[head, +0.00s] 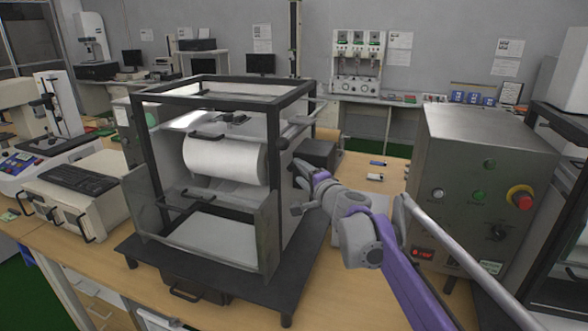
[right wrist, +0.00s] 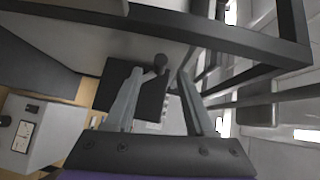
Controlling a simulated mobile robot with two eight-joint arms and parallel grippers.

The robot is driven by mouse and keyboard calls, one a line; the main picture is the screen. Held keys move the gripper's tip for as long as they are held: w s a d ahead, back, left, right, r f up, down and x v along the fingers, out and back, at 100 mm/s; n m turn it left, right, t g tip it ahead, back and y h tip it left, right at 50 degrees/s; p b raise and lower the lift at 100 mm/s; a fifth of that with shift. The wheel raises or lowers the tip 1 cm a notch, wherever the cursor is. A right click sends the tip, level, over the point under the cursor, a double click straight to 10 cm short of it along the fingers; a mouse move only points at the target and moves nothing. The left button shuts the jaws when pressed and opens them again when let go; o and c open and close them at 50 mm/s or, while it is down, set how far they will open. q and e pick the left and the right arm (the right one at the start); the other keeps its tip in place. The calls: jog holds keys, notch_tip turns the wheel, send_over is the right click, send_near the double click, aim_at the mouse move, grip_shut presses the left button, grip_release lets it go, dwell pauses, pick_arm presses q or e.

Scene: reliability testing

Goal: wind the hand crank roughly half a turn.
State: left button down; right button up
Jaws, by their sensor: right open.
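The hand crank's dark round knob (right wrist: 160,60) shows in the right wrist view, just past and between the fingertips. Contact with the fingers cannot be made out. My right gripper (right wrist: 160,74) is open, with one finger on each side of the knob's line. In the head view my right gripper (head: 303,170) is at the right side of the black-framed machine (head: 267,240), which holds a white roll (head: 222,160). The crank is hard to make out there, being small and partly covered by the gripper and wrist. My left gripper is not in view.
A steel control box (head: 460,180) with a red emergency button (head: 521,198) stands to the right of my right arm. A dark block (head: 318,153) lies behind the gripper. The machine's black frame bars run close to the gripper. A keyboard (head: 78,178) is at left.

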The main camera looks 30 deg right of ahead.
aim_at(294, 167)
jog(key=shift+w+d+f, duration=0.1)
jog(key=shift+w, duration=0.95)
jog(key=shift+w+d+f, duration=0.1)
jog(key=shift+w, duration=0.95)
grip_shut()
